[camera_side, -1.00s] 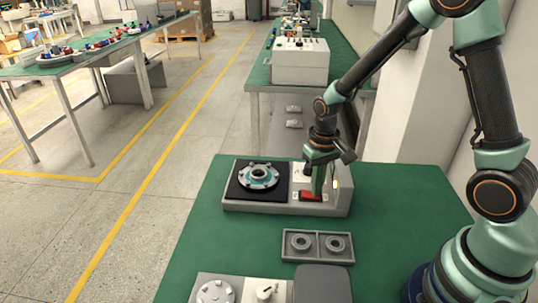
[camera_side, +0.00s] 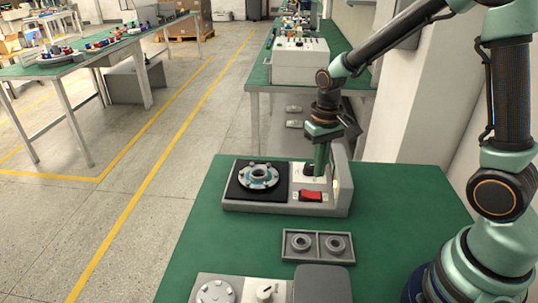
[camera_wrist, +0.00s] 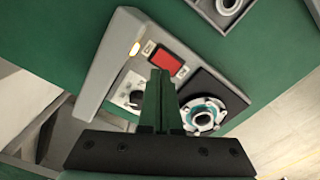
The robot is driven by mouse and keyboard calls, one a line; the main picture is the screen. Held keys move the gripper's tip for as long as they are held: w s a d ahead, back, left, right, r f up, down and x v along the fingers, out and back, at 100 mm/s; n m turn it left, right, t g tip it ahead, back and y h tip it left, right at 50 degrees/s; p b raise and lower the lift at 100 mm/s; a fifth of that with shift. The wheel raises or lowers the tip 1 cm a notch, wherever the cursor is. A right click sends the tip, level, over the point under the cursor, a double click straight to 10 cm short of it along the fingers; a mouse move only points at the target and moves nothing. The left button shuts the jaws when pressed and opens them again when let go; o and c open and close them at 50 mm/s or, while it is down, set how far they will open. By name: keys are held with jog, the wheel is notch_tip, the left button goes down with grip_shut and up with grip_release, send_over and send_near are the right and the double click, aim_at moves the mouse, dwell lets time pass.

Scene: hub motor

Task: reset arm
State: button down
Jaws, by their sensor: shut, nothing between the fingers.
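My gripper (camera_side: 319,172) hangs over the right part of the grey test fixture (camera_side: 270,206), just behind the red rocker switch (camera_side: 311,196). Its green fingers are shut with nothing between them. In the wrist view the closed fingers (camera_wrist: 160,78) point towards the red switch (camera_wrist: 166,63), with a knob panel (camera_wrist: 128,92) to their left. The hub motor (camera_side: 259,177), a silver flanged disc with a teal ring, sits on the black pad (camera_side: 243,192) at the fixture's left. It also shows in the wrist view (camera_wrist: 201,115), right of the fingers.
A grey two-pocket tray (camera_side: 318,258) with two rings lies in front of the fixture. Another grey device (camera_side: 240,291) with a round disc and knob is at the front edge. A lit lamp (camera_wrist: 135,48) shows on the fixture's upright wall. Green tabletop (camera_side: 400,200) is clear to the right.

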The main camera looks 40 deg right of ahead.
jog(key=shift+r, duration=0.55)
jog(key=s+a+r+n+t, duration=0.2)
jog(key=s+r+t, duration=0.3)
jog(key=r, duration=0.8)
jog(key=s+n, duration=0.1)
jog(key=s, duration=0.2)
jog(key=shift+s+r+t, duration=0.15)
jog(key=shift+r+t, duration=0.15)
jog(key=shift+r, duration=0.1)
